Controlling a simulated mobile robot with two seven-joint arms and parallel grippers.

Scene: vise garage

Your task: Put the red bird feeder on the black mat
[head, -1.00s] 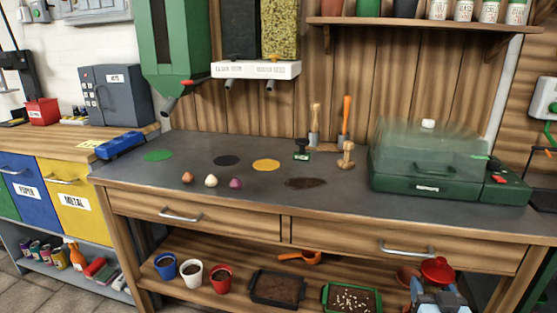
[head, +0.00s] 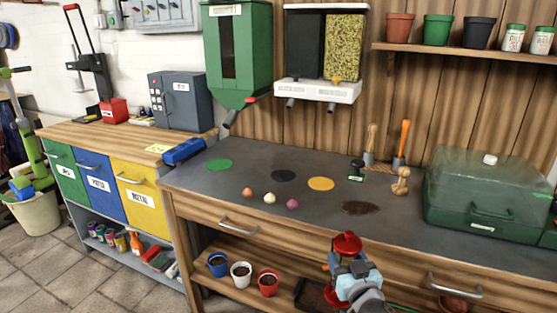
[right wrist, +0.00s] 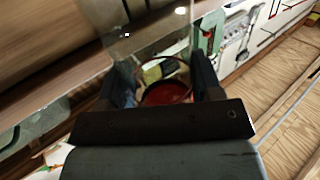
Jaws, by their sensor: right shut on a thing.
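The red bird feeder (head: 346,245) is in my right gripper (head: 350,262), in front of the bench's front edge in the head view. Its red round top shows above the fingers; the rest is mostly hidden by the gripper. In the right wrist view the feeder (right wrist: 168,93) shows as a dark red round part between the two dark fingers (right wrist: 168,85). The black mat (head: 283,175) is a flat dark disc on the grey bench top, bare, between a green mat (head: 219,165) and a yellow mat (head: 321,184). The feeder is apart from it, to the right and nearer. My left gripper is not in view.
Three bulbs (head: 269,198) lie in front of the mats, and a dark soil patch (head: 358,207) lies to their right. Hand tools (head: 402,140) stand behind. A green covered box (head: 490,195) fills the bench's right. Drawer handles (head: 239,227) stick out in front.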

